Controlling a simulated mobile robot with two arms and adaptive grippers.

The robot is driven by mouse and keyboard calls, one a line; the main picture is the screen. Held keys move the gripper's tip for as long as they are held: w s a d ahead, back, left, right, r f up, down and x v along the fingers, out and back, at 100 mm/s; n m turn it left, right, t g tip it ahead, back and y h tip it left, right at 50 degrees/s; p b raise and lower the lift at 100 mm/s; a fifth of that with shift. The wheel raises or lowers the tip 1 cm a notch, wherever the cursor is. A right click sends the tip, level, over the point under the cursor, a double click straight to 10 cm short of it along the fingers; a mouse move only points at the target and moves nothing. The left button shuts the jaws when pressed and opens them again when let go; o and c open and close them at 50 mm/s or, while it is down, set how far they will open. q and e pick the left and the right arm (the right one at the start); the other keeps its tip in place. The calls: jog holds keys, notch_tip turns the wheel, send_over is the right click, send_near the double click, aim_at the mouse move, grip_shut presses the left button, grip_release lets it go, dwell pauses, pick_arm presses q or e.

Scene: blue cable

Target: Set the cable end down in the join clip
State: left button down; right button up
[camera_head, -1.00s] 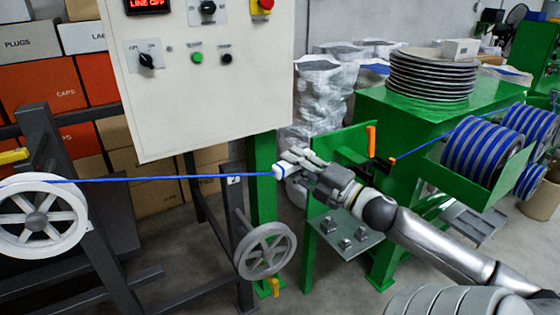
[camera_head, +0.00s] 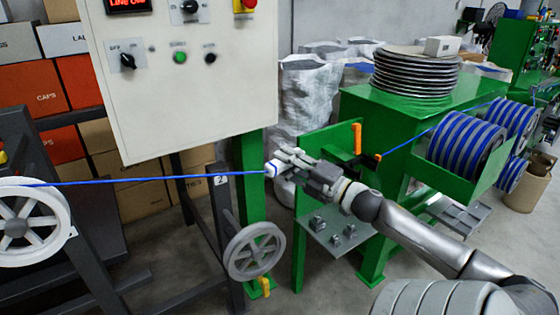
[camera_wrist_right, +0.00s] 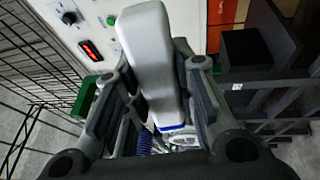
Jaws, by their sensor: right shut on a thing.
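My right gripper (camera_head: 279,166) is shut on the white end piece of the blue cable (camera_head: 170,178), in front of the green frame. The cable end (camera_head: 271,169) shows a blue ring and sticks out to the left of the fingers. In the right wrist view the long white end piece (camera_wrist_right: 152,60) lies between both fingers, with a blue band at its lower end. The cable runs nearly level to the left. Small grey clips (camera_head: 337,239) sit on a metal plate below the gripper; I cannot tell which is the join clip. My left gripper is not in view.
A white reel (camera_head: 28,223) stands at the left, a grey wheel (camera_head: 254,251) below the cable. A control panel (camera_head: 190,95) hangs behind the cable. An orange-handled clamp (camera_head: 357,138) holds another blue cable coming from striped spools (camera_head: 467,148).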

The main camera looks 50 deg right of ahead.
jog(key=s+d+f+b, duration=0.3)
jog(key=d+f+b, duration=0.4)
jog(key=d+f, duration=0.4)
jog(key=shift+s+d, duration=0.2)
jog(key=shift+d, duration=0.8)
